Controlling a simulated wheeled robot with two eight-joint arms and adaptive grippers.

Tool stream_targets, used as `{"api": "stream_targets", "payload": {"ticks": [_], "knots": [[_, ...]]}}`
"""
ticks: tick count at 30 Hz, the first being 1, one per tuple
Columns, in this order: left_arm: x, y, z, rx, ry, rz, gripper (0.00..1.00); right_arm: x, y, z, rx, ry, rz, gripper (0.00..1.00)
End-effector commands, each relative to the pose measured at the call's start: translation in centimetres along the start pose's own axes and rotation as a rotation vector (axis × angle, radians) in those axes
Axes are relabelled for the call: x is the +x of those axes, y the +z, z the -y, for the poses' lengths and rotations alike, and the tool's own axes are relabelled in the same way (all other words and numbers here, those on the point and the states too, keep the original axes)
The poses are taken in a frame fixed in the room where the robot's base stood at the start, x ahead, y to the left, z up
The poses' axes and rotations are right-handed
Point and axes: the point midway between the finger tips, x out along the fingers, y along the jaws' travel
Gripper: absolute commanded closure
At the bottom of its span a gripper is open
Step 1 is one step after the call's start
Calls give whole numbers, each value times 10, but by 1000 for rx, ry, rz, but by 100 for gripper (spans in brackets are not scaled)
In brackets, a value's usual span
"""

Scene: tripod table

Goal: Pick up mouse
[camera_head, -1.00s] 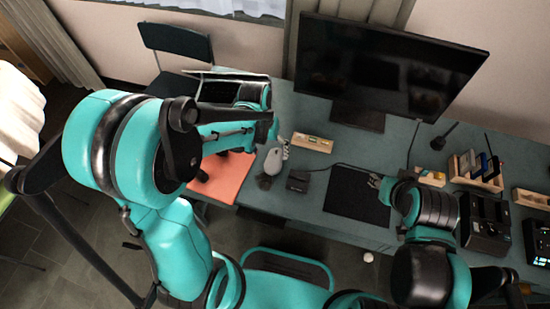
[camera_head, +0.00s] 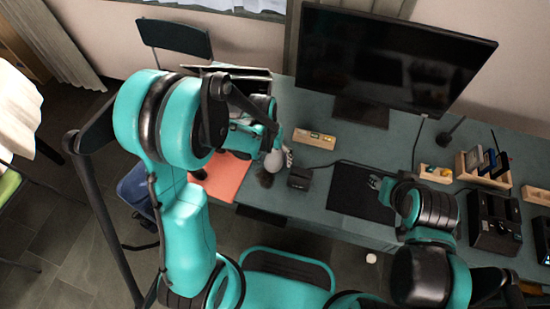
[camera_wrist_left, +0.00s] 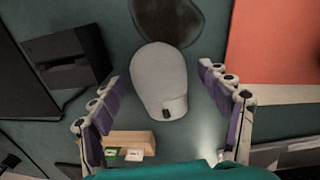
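The mouse (camera_head: 273,161) is pale grey and rounded, on the table just right of the orange mat. It also shows in the left wrist view (camera_wrist_left: 160,85), between the two fingers. My left gripper (camera_wrist_left: 165,92) is open, with a gap on each side of the mouse. In the head view, my left gripper (camera_head: 282,154) is over the mouse and partly hidden by my arm. A dark patch lies beside the mouse, perhaps a shadow. My right gripper (camera_head: 376,182) is over the black pad, small and partly hidden by its own arm.
A small black box (camera_head: 299,178) stands right of the mouse. A wooden tray (camera_head: 314,139) with small items is behind it. The orange mat (camera_head: 226,175) is to the left. The black pad (camera_head: 348,192) and a monitor (camera_head: 390,62) are to the right.

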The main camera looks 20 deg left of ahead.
Motion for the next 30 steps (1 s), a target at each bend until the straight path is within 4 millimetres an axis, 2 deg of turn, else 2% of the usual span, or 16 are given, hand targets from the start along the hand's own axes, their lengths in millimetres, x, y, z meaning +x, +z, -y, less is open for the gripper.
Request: {"api": "stream_targets", "payload": {"ticks": [1, 3, 6, 17, 23, 26, 30], "knots": [[0, 0, 0, 0, 0, 0, 38, 0, 0, 0, 0, 0, 0, 60], [0, 0, 0, 0, 0, 0, 57, 0, 0, 0, 0, 0, 0, 60], [0, 0, 0, 0, 0, 0, 78, 0, 0, 0, 0, 0, 0, 60], [-4, 0, 0, 0, 0, 0, 78, -2, -1, 0, 0, 0, 0, 60], [-25, 0, -3, 0, 0, 0, 78, -12, -8, 0, 0, 0, 0, 60], [-46, 0, -5, 0, 0, 0, 78, -21, -15, 0, 0, 0, 0, 60], [-59, -2, -39, 7, 0, 1, 78, -30, -21, 0, 0, 0, 0, 60]]}}
